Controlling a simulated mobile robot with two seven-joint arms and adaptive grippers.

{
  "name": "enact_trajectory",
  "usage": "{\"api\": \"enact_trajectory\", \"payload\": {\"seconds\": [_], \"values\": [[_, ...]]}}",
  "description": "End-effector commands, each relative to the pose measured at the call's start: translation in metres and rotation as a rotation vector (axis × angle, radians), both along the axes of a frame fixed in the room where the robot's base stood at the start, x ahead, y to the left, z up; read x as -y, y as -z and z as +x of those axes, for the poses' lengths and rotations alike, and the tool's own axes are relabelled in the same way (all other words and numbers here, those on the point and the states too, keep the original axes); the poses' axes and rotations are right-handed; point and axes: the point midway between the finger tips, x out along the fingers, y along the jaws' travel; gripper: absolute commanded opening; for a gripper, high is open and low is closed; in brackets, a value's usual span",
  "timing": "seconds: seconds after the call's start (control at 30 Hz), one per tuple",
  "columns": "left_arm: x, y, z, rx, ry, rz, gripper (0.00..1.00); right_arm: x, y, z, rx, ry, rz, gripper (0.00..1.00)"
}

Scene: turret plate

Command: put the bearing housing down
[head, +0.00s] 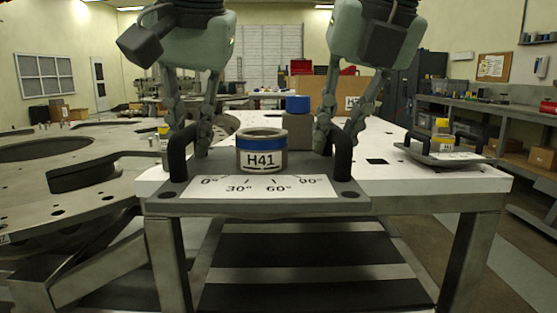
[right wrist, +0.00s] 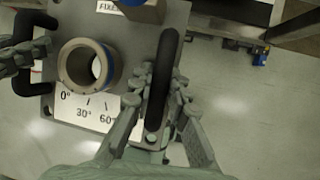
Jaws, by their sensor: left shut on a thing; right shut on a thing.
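The bearing housing (head: 262,158), a grey ring with a blue band and an H41 label, stands upright on a grey carrier plate (head: 250,207). In the right wrist view the housing (right wrist: 72,72) shows its open bore. The plate has a white angle scale in front and a black handle on each side. My left gripper (head: 186,150) is shut on the left handle (head: 179,155). My right gripper (head: 340,150) is shut on the right handle (head: 343,160), also seen in the right wrist view (right wrist: 163,75). I cannot tell whether the plate touches the table.
The white table (head: 430,185) extends right of the plate. A smaller handled plate (head: 425,157) with a yellow-topped part stands there. A grey block with a blue top (head: 298,104) is behind the housing. A large metal turret plate (head: 60,205) with openings lies at left.

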Motion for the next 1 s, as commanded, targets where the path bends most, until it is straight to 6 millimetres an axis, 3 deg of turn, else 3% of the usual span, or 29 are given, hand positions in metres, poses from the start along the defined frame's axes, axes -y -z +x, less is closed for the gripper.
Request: {"api": "enact_trajectory", "payload": {"seconds": [0.27, 1.0], "values": [[-0.003, 0.001, 0.011, 0.002, -0.010, 0.002, 0.00, 0.003, 0.001, 0.012, 0.002, 0.009, -0.001, 0.00], [-0.004, 0.023, 0.087, 0.003, -0.011, 0.002, 0.00, 0.003, 0.024, 0.088, 0.002, 0.010, -0.001, 0.00]]}}
